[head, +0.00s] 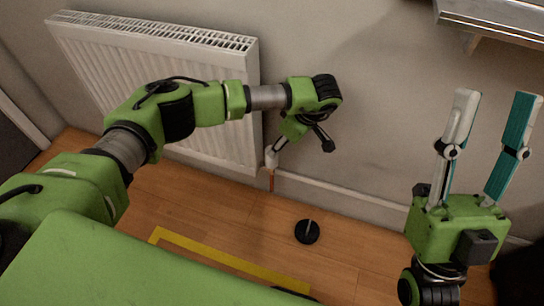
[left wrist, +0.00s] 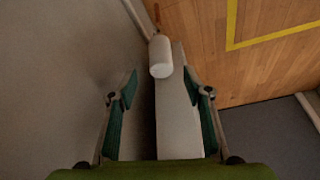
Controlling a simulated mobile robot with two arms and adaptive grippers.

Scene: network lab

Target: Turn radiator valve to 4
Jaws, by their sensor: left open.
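The white radiator (head: 165,70) hangs on the wall at the left of the head view. Its valve (head: 271,158) is at the lower right corner, above a copper pipe. My left gripper (head: 281,147) is at the valve, partly hidden by its own body. In the left wrist view the valve is a white cylinder (left wrist: 161,58), just beyond and between the open fingertips of my left gripper (left wrist: 160,82). I see no contact, and no numbers are readable on the valve. My right gripper (head: 496,97) is open and empty, pointing up, well to the right.
A black round object with a short upright post (head: 307,232) stands on the wooden floor. Yellow tape (head: 230,260) marks the floor. A metal shelf or tray (head: 500,18) is at the upper right.

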